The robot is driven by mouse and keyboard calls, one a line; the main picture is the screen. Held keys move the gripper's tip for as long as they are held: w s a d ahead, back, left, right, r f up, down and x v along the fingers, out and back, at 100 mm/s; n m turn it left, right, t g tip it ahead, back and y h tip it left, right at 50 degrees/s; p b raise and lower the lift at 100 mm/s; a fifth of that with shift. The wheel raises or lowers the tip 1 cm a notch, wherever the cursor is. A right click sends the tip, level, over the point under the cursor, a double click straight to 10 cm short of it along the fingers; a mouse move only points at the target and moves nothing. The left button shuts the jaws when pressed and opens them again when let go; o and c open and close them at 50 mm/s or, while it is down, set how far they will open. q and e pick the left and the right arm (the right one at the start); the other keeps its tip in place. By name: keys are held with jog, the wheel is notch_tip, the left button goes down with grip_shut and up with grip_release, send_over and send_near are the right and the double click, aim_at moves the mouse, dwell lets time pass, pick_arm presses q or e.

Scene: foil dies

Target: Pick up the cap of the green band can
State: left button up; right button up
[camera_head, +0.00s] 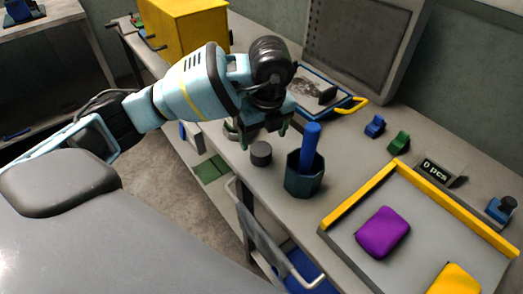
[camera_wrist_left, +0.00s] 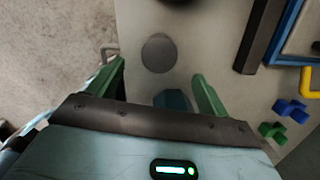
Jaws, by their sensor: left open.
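My left gripper (camera_head: 264,140) is open and empty, pointing down over the bench. In the left wrist view its green fingers (camera_wrist_left: 159,70) stand apart. A short dark grey cylinder (camera_head: 261,153) stands on the bench just below the fingers; its round grey top (camera_wrist_left: 158,52) shows ahead of the fingertips, apart from them. Another small round item (camera_head: 231,130) is partly hidden behind the gripper; its dark edge (camera_wrist_left: 175,2) is cut off at the top of the wrist view. I cannot tell which is the green band can or its cap. My right gripper is not in view.
A dark hexagonal cup (camera_head: 304,178) with a blue rod (camera_head: 310,143) stands close right of the cylinder. A yellow-edged tray (camera_head: 345,212) holds purple and yellow pouches. A blue-framed board (camera_head: 318,80) lies behind. The bench's front edge is close to the cylinder.

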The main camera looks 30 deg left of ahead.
aim_at(261, 148)
pick_arm(q)
jog(key=shift+w+a+f, duration=0.1)
jog(key=shift+w+f, duration=0.1)
jog(key=shift+f, duration=0.4)
jog(key=shift+w+a+f, duration=0.1)
jog(key=shift+a+f, duration=0.15)
jog(key=shift+f, duration=1.05)
jog(key=shift+a+f, duration=0.2)
jog(key=shift+f, duration=1.05)
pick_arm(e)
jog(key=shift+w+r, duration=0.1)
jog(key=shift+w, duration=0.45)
pick_arm(q)
jog(key=c, duration=1)
jog(key=shift+c, duration=0.3)
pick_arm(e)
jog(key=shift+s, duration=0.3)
pick_arm(q)
jog(key=shift+r, duration=0.1)
